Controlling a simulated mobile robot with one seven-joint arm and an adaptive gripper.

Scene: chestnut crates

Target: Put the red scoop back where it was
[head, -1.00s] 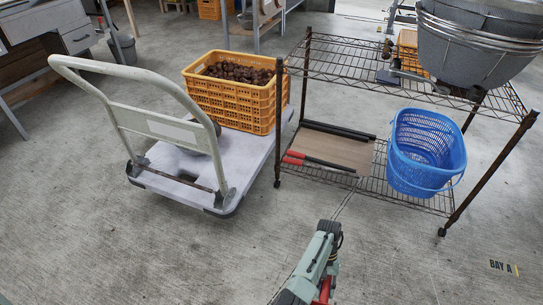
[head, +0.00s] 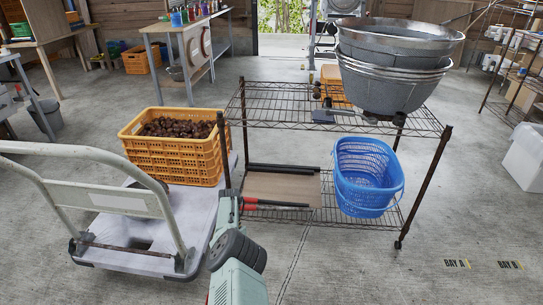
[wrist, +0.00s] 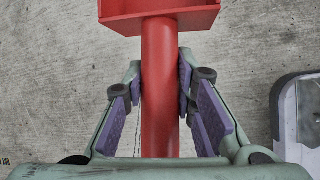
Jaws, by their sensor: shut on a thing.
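The red scoop (wrist: 160,120) is in my gripper (wrist: 161,68). In the wrist view its round handle runs upright between the two purple-padded fingers, and its square red head is at the top edge, partly cut off. The fingers are shut on the handle. In the head view my arm reaches up from the bottom, in front of the rack and right of the cart; a small sliver of red shows at its lower left. The rest of the scoop is hidden or out of frame there. Bare concrete lies behind the scoop in the wrist view.
An orange crate (head: 150,172) of chestnuts stands on the platform cart (head: 115,258). A wire rack (head: 280,124) holds grey tubs (head: 390,90) on top, and a blue basket (head: 365,185) and red-handled tool (head: 275,205) below. The floor at right front is clear.

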